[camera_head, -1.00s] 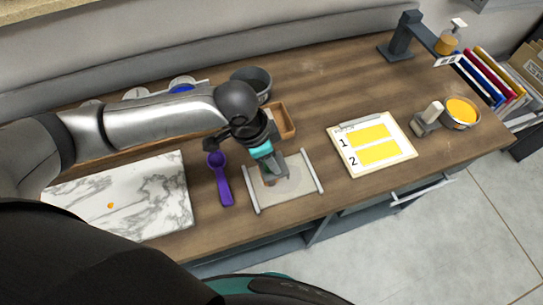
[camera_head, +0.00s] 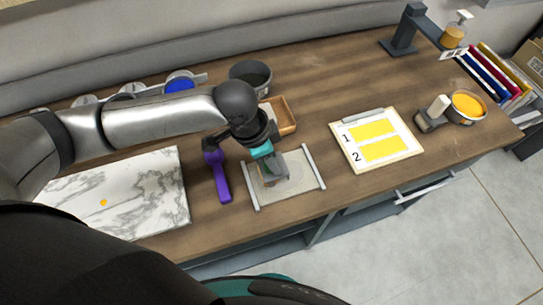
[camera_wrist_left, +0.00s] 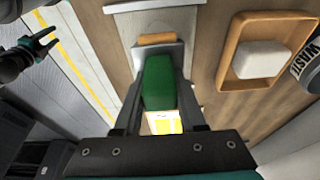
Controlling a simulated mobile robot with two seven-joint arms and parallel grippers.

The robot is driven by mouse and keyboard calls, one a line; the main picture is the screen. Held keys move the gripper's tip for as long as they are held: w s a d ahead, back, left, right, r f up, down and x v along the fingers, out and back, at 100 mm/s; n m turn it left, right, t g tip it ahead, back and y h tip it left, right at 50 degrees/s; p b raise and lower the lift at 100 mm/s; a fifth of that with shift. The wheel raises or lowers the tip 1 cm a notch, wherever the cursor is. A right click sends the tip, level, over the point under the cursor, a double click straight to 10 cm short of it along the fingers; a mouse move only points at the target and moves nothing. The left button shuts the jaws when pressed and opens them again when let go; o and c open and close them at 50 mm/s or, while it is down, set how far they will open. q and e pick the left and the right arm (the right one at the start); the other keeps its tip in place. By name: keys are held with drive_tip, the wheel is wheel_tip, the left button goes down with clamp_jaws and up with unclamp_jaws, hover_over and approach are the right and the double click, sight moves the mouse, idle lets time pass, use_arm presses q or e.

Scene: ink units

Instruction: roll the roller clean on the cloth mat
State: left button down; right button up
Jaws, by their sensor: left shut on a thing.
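The cloth mat (camera_head: 300,188) lies on the bench between two pale side bars; part of it shows in the left wrist view (camera_wrist_left: 190,14). My left gripper (camera_head: 278,170) is over the mat's left half. It is shut on the roller's green handle, which shows in the left wrist view (camera_wrist_left: 160,82). The orange-brown roller head (camera_wrist_left: 157,39) is beyond the fingertips, at the mat. I cannot tell whether it touches the cloth. My right gripper (camera_wrist_left: 46,41) shows at the left edge of the wrist view, with its fingers apart and nothing between them.
A purple tool (camera_head: 222,185) lies left of the mat, beside a marble slab (camera_head: 150,190). A wooden tray (camera_head: 290,122) and grey bin (camera_head: 250,72) stand behind. A board with yellow strips (camera_head: 408,150) lies right, before a yellow ink pot (camera_head: 467,107).

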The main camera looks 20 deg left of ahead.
use_arm(q)
drive_tip(key=shift+f, duration=0.55)
